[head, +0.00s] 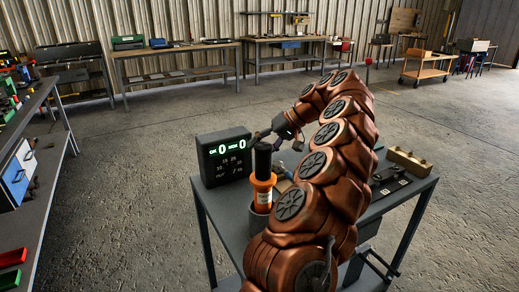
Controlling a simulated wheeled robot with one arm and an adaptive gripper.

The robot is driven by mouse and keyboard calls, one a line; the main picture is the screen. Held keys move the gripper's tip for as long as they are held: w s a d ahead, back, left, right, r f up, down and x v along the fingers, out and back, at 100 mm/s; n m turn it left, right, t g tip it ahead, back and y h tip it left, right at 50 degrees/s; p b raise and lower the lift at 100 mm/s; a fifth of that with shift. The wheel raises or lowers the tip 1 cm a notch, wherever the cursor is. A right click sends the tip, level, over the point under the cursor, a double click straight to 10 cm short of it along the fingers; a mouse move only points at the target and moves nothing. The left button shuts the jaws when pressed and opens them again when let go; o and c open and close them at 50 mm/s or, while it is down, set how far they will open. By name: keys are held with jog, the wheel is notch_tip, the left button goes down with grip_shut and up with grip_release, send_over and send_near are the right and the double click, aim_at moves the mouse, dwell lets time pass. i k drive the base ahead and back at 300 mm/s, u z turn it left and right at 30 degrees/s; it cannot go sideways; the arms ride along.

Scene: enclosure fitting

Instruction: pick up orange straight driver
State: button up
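The orange straight driver (262,190), an orange body with a pale label and a black upper part, stands upright at the near left of the small grey table (228,213). Its lower end is in a dark grey holder (258,219). My gripper (257,136) is at the end of the copper-coloured arm, just above and behind the driver's black top in the picture. It looks apart from the driver, but the depth between them is hard to judge. The fingers are small and dark, and their opening is unclear. My arm hides much of the table.
A workbench (45,190) stands at the left; open floor surrounds the table.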

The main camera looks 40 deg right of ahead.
aim_at(263, 180)
jog(key=k, duration=1)
